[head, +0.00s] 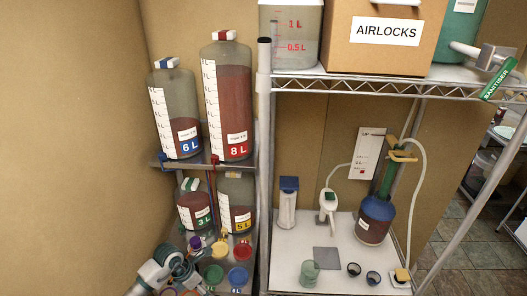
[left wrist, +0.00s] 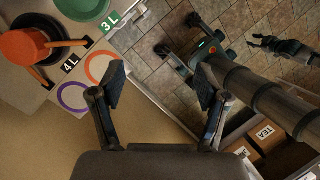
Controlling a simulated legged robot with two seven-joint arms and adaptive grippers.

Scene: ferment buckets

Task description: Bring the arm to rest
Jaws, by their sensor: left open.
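My left arm (head: 160,272) shows at the bottom left of the head view, close beside the lower rack shelf with the coloured lids. In the left wrist view my left gripper (left wrist: 160,88) is open, with its fingers wide apart and nothing between them. Below it are tiled floor and the edge of a pale surface.
Jugs marked 6 L (head: 183,120), 8 L (head: 232,110), 3 L (head: 193,208) and 5 L (head: 236,200) stand on the rack. A green lid (head: 213,274) and blue lid (head: 238,277) lie below. An AIRLOCKS box (head: 385,35) sits right.

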